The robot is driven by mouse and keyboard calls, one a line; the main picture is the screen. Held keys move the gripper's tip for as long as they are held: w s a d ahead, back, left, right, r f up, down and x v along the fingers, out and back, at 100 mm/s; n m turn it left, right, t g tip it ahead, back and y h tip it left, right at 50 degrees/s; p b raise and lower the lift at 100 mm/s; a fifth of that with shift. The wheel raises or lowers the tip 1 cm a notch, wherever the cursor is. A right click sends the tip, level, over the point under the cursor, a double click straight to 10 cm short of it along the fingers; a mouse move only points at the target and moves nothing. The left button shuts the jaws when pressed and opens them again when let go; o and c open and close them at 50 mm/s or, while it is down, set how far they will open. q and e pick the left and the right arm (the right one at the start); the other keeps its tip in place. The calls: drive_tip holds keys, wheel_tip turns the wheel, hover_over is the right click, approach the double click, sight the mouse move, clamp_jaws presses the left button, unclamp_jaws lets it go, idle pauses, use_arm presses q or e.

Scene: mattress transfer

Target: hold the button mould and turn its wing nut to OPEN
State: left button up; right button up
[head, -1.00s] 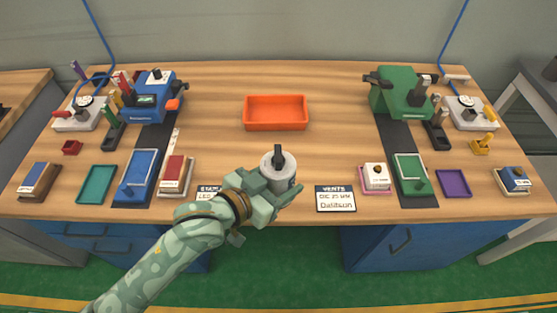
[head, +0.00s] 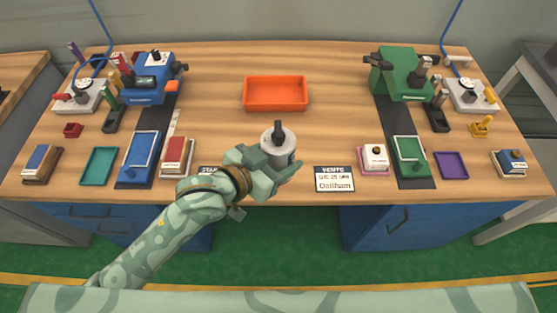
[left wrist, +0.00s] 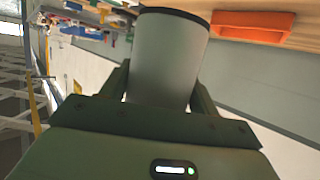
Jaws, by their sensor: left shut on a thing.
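The button mould (head: 277,147) is a grey-white cylinder with a black wing nut (head: 278,130) on top. It stands upright near the front edge of the bench, at the middle of the head view. My left gripper (head: 270,168) is shut around its side. In the left wrist view the mould (left wrist: 168,60) fills the space between the fingers, and its dark rim shows at the top. The wing nut is out of sight there. Any OPEN marking is too small to read. My right gripper is not in view.
An orange tray (head: 275,93) sits behind the mould. A blue press (head: 150,78) stands at back left and a green press (head: 402,75) at back right. A lettered card (head: 334,179) lies right of the gripper. The bench between the tray and the mould is clear.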

use_arm(q)
drive_tip(key=w, duration=1.1)
drive_tip(key=shift+w+r+b, duration=0.15)
drive_tip(key=shift+w+b, duration=0.1)
drive_tip(key=shift+b, duration=0.2)
idle(0.4)
drive_tip(key=shift+f+b, duration=0.4)
drive_tip(key=shift+f, duration=0.4)
drive_tip(key=shift+f, duration=0.35)
drive_tip(key=shift+f+b, duration=0.5)
drive_tip(key=shift+f, duration=0.2)
drive_tip(key=shift+f, duration=0.35)
drive_tip(key=shift+f+b, duration=0.35)
drive_tip(key=shift+f+b, duration=0.4)
drive_tip(key=shift+f, duration=0.3)
